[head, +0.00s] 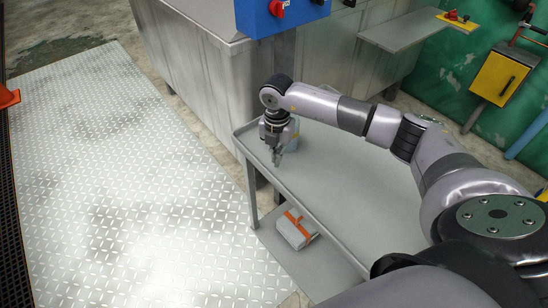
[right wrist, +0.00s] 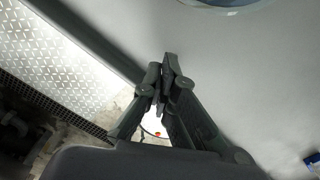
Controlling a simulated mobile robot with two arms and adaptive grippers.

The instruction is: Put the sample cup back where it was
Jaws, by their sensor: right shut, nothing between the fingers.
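A pale bluish container (head: 294,140), which looks like the sample cup, stands on the top of the grey trolley (head: 345,190) near its far left corner. It is partly hidden behind my right gripper (head: 277,160). In the right wrist view a round bluish edge (right wrist: 228,4), apparently the same cup, shows at the top, cut off by the frame. My right gripper (right wrist: 168,75) is shut and empty, its fingertips together. It is near the trolley's left edge, on the near side of the cup and apart from it. My left gripper is not in view.
A grey box with an orange strap (head: 296,229) lies on the trolley's lower shelf. A large metal tank (head: 200,75) with a blue control box (head: 265,17) stands behind. Most of the trolley top is bare. A patterned metal floor plate (head: 120,180) is clear at left.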

